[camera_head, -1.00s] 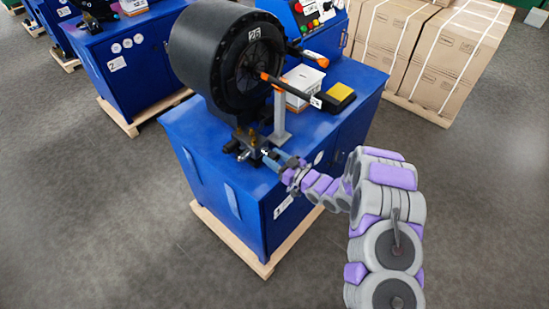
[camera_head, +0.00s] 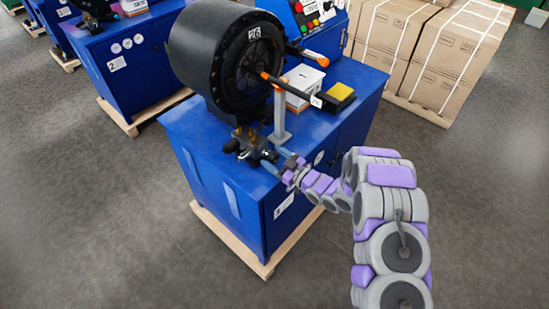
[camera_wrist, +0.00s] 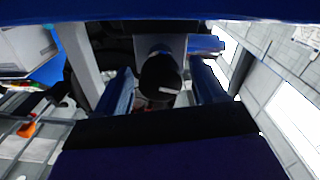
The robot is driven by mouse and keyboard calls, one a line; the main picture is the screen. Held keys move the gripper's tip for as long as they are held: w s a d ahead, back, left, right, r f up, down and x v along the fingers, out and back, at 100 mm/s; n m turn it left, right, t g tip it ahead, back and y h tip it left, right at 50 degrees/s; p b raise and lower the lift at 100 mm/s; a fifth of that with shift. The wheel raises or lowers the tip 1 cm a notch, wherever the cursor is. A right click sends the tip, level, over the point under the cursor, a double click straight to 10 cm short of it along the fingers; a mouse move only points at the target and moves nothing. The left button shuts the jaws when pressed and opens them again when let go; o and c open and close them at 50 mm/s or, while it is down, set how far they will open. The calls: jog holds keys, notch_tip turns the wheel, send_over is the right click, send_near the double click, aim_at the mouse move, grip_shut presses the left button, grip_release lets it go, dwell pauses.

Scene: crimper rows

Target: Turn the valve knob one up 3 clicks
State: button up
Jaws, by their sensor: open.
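The valve knob (camera_wrist: 160,80) is black and round with a white mark, and shows near the middle of the wrist view. My gripper (camera_wrist: 164,86) is open, with one blue finger on each side of the knob. I cannot tell whether either finger touches it. In the head view the valve assembly (camera_head: 246,142), dark with brass fittings, sits at the front edge of the blue machine (camera_head: 212,147). My gripper (camera_head: 277,160) is at its right side there, and the knob is small and hard to make out.
A large black crimper head (camera_head: 205,60) stands behind the valve. A grey post (camera_head: 280,115) and a black arm with orange ends (camera_head: 290,88) are close above my gripper. A white box (camera_head: 303,82) and yellow pad (camera_head: 340,91) lie behind. The floor at right is clear.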

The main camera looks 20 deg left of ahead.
jog(key=shift+d, duration=0.1)
jog(key=p+v, duration=0.1)
jog(key=v, duration=1.6)
jog(key=shift+p, duration=0.3)
jog(key=shift+d, duration=0.1)
